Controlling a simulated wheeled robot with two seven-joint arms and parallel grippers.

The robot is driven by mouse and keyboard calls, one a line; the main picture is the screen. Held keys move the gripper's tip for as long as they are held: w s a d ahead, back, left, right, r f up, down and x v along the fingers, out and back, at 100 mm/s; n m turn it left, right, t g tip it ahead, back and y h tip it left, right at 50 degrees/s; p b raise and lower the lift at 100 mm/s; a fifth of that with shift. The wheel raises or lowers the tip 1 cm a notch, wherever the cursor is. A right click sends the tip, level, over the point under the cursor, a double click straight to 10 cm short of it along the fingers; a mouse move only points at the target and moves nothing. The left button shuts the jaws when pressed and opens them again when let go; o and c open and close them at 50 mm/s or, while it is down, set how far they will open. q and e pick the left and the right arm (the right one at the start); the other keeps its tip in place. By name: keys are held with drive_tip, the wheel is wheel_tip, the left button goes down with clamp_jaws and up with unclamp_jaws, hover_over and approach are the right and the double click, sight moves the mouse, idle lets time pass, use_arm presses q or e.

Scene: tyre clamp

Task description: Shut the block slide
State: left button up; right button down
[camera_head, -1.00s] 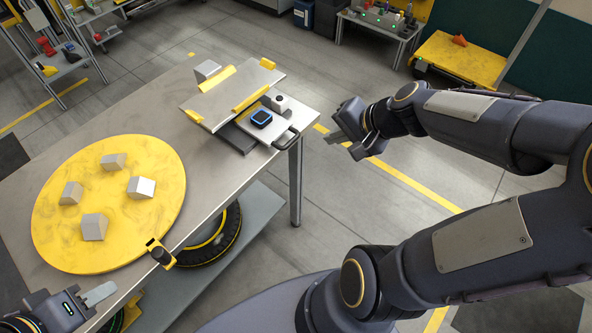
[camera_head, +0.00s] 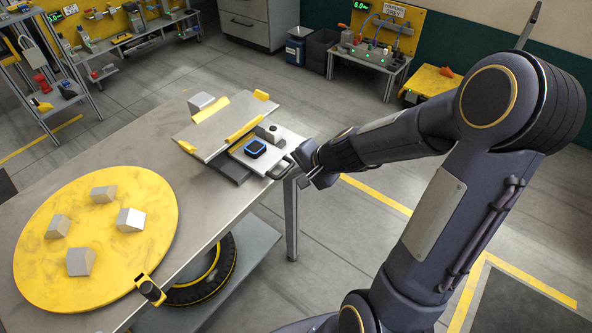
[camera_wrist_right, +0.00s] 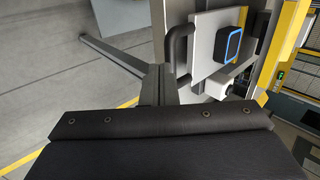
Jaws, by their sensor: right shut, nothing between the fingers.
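The block slide (camera_head: 284,148) is a light grey plate sticking out from under the tilted grey plate at the table's right end. It carries a blue-rimmed dark square and a small round-topped part. Its dark bar handle (camera_head: 281,169) is on its near right edge; in the right wrist view the handle (camera_wrist_right: 176,45) stands just beyond the fingertips. My right gripper (camera_head: 300,178) is shut and empty, close beside the handle. In the wrist view its fingers (camera_wrist_right: 158,82) are together; I cannot tell whether they touch the handle. My left gripper is out of view.
A grey table (camera_head: 150,140) bears a yellow disc (camera_head: 100,225) with several grey blocks. The tilted plate (camera_head: 212,125) has yellow rails. A tyre (camera_head: 205,275) lies below the table. The floor right of the table is clear near my arm.

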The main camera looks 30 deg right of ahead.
sight(271, 161)
drive_tip(key=shift+w, duration=0.2)
drive_tip(key=w+a, duration=0.1)
drive_tip(key=w, duration=0.1)
drive_tip(key=w+a+p, duration=0.1)
drive_tip(key=w, duration=0.1)
drive_tip(key=w+a+p, duration=0.1)
drive_tip(key=w, duration=0.1)
drive_tip(key=shift+w, duration=0.3)
drive_tip(key=shift+d, duration=0.1)
drive_tip(key=shift+s, duration=0.1)
